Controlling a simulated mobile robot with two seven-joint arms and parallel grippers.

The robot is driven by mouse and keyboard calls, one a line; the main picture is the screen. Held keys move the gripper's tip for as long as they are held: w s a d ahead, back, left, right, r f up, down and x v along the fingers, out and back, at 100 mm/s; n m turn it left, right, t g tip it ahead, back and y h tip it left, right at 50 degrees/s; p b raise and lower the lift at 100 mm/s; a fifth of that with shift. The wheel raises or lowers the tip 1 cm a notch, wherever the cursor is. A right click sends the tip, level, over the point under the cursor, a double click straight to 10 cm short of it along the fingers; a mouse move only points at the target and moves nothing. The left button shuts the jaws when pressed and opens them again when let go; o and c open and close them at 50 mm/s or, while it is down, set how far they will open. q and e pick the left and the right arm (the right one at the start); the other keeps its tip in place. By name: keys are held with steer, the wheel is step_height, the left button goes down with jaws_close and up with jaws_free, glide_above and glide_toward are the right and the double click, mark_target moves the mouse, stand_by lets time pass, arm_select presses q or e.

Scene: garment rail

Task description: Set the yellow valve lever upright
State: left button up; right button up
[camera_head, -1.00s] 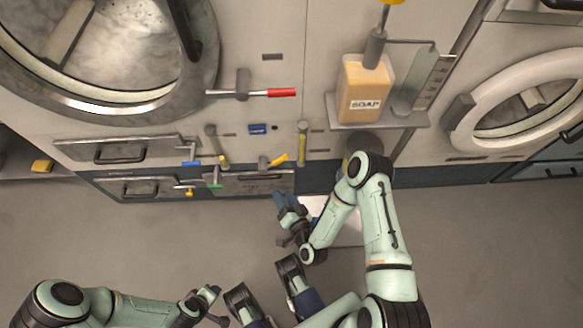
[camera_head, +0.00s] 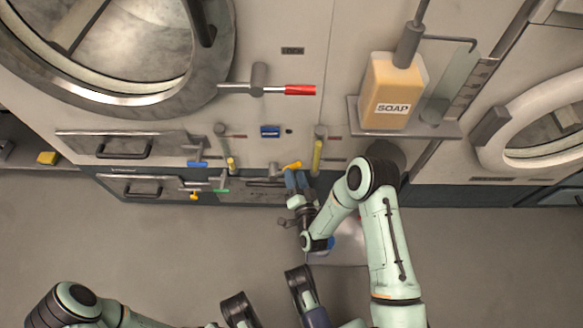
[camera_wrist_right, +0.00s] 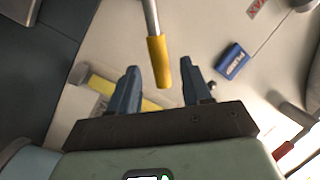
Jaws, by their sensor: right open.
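The yellow valve lever (camera_head: 291,165) sits low on the machine front and lies over to the right, tilted slightly up from its grey pivot (camera_head: 275,172). My right gripper (camera_head: 296,180) is open just below and at the lever in the head view. In the right wrist view the lever's yellow grip (camera_wrist_right: 159,62) lies between the tips of my open right gripper (camera_wrist_right: 160,75), with a gap on both sides.
A red-handled lever (camera_head: 299,90) and a soap bottle (camera_head: 391,92) on a shelf (camera_head: 440,129) are above. An upright yellow-marked tube (camera_head: 317,156) stands close right of the lever. Blue (camera_head: 198,164) and green (camera_head: 221,188) handles are to the left. The floor in front is mostly clear.

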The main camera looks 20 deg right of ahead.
arm_select(q)
steer(key=shift+s+a+f+g+b, duration=0.1)
steer(key=shift+s+f+g+b, duration=0.15)
steer(key=shift+s, duration=0.4)
steer(key=shift+s+a+f+g+b, duration=0.1)
steer(key=shift+s+f+g+b, duration=0.15)
steer(key=shift+s, duration=0.35)
arm_select(e)
steer(key=shift+w+d, duration=0.2)
steer(key=shift+w, duration=0.9)
steer(key=shift+w+d, duration=0.15)
steer(key=shift+w, duration=0.9)
steer(key=shift+c, duration=0.3)
jaws_close()
arm_select(q)
steer(key=shift+w, duration=0.1)
